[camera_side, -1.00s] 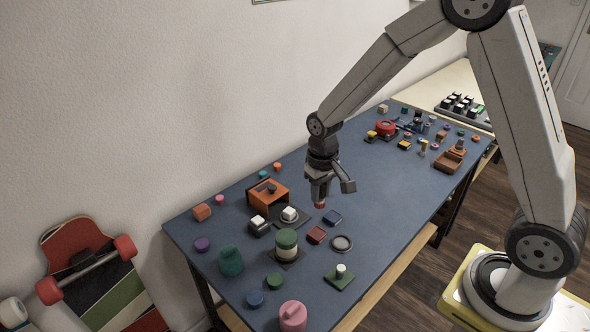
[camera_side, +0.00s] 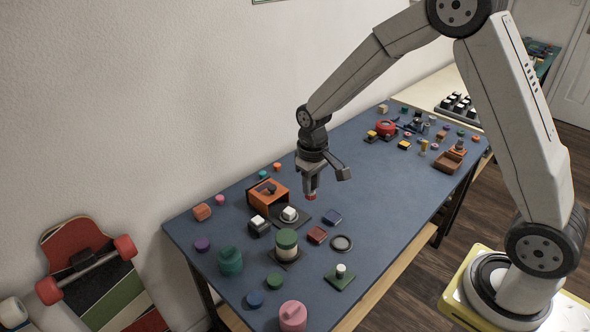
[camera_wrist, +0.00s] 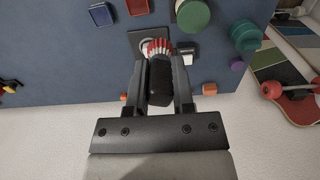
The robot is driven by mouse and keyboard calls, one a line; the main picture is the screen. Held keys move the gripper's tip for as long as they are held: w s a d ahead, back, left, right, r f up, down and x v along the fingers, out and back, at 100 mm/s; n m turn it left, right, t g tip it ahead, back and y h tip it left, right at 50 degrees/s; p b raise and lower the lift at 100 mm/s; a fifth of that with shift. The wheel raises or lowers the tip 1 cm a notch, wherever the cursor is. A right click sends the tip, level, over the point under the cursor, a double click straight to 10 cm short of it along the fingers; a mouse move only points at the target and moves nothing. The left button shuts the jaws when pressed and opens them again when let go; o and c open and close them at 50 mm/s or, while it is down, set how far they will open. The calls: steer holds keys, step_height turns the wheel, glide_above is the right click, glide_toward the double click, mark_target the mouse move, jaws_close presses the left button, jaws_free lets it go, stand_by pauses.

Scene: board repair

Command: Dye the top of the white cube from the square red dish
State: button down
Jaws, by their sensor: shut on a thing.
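My gripper (camera_side: 312,184) is shut on a dark-handled tool (camera_wrist: 159,80) with a red and white ribbed tip (camera_wrist: 158,47). The tip is red at its end and hangs clear above the table in the side view. A white cube (camera_side: 289,212) sits on a light round base on a dark square mat (camera_side: 303,225), lower left of the tip in the picture. In the wrist view, the tool hides the cube. The square red dish (camera_side: 317,235) lies just in front of the mat; it also shows at the wrist view's top edge (camera_wrist: 137,7).
A black block with a white top (camera_side: 258,221), an orange box (camera_side: 267,193) and a green-topped cylinder (camera_side: 287,240) stand around the mat. The table's middle is mostly clear.

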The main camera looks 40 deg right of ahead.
steer(key=w+d+f, duration=0.6)
steer(key=w+f, duration=0.1)
steer(key=w, duration=0.5)
steer(key=shift+w+d+f, duration=0.15)
steer(key=shift+w+f, duration=0.05)
steer(key=shift+f, duration=0.2)
steer(key=shift+f, duration=0.1)
steer(key=shift+f, duration=3.45)
steer(key=shift+a+f, duration=0.5)
steer(key=shift+a, duration=0.1)
steer(key=shift+s+a, duration=0.15)
steer(key=shift+a, duration=0.6)
steer(key=shift+s+a, duration=0.1)
steer(key=shift+a, duration=0.65)
steer(key=d, duration=0.4)
steer(key=shift+w, duration=0.25)
step_height(320, 180, up, 8)
steer(key=shift+d, duration=0.1)
